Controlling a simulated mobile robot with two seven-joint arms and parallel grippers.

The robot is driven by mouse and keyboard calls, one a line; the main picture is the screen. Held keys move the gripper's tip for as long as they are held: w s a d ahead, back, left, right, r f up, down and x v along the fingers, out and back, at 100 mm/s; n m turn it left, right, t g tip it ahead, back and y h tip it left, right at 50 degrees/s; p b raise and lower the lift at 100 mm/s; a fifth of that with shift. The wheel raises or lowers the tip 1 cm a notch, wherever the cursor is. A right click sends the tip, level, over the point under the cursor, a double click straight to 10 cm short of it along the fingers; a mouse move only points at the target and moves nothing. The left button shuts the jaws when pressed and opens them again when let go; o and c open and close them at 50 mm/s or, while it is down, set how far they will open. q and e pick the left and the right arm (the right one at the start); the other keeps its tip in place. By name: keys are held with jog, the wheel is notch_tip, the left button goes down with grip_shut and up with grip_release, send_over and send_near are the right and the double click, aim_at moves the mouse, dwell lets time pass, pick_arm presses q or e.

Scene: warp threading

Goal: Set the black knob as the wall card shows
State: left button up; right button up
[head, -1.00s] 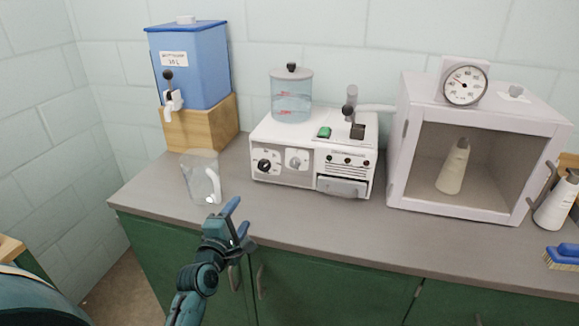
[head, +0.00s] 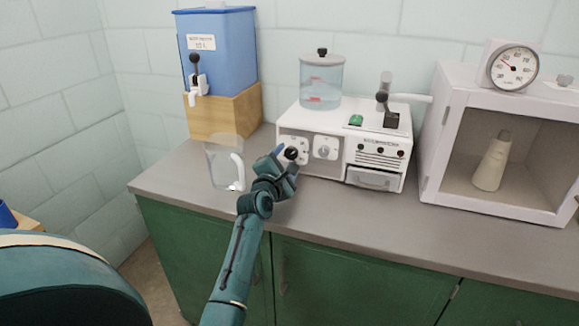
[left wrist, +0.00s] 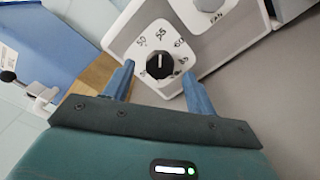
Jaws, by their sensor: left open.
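The black knob (head: 291,153) is on the left of the white machine's front panel. In the left wrist view the black knob (left wrist: 160,64) sits on a white dial plate with numbers around it, and its white mark points up toward the 55. My left gripper (head: 285,160) is open right in front of the knob. In the left wrist view its two blue fingertips (left wrist: 160,80) stand apart on either side below the knob, not closed on it. No wall card shows in either view. My right gripper is not in view.
A second, light knob (head: 325,148) is right of the black one. A clear jug (head: 222,165) stands left of my gripper. A blue tank (head: 217,60) on a wooden block and a white cabinet with a gauge (head: 514,68) flank the machine. The front counter is clear.

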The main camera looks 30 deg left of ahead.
aim_at(291, 153)
pick_arm(q)
jog(key=shift+w+a+f+b, duration=0.2)
jog(key=shift+w+b, duration=0.1)
jog(key=shift+w, duration=0.35)
jog(key=shift+w+a+r+b, duration=0.1)
jog(key=shift+w+r+b, duration=0.15)
jog(key=shift+w, duration=0.45)
jog(key=c, duration=1)
